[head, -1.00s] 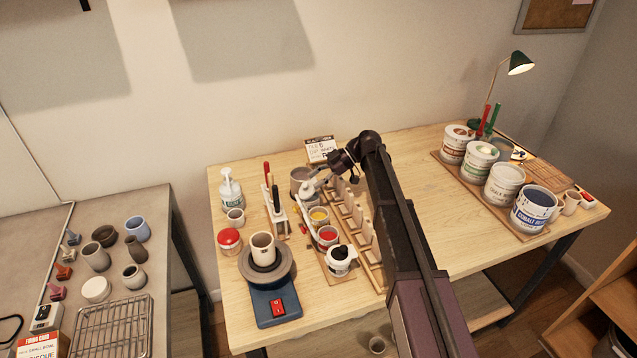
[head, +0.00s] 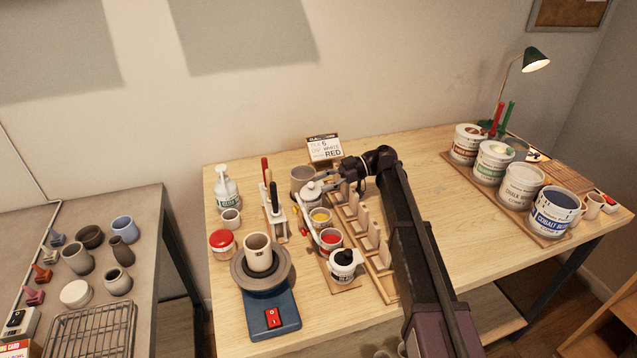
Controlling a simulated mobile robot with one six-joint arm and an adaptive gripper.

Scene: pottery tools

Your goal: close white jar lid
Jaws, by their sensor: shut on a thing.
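The white jar (head: 310,196) is the rearmost of a short row of small paint jars on the wooden table. Its white lid (head: 312,187) shows at the jar's top, but whether it sits flat or slightly raised is too small to tell. My gripper (head: 327,184) comes in from the right with its fingers at the lid's right edge. The jaws are shut on the lid's edge, and the fingertips are partly hidden. The yellow jar (head: 320,217), red jar (head: 330,239) and black jar (head: 344,264) stand in front of it.
A wooden rack (head: 366,233) lies right of the jars, under my arm. A tool holder (head: 273,224) and a pottery wheel (head: 263,280) stand left. Large glaze buckets (head: 522,187) stand far right; the table between is clear.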

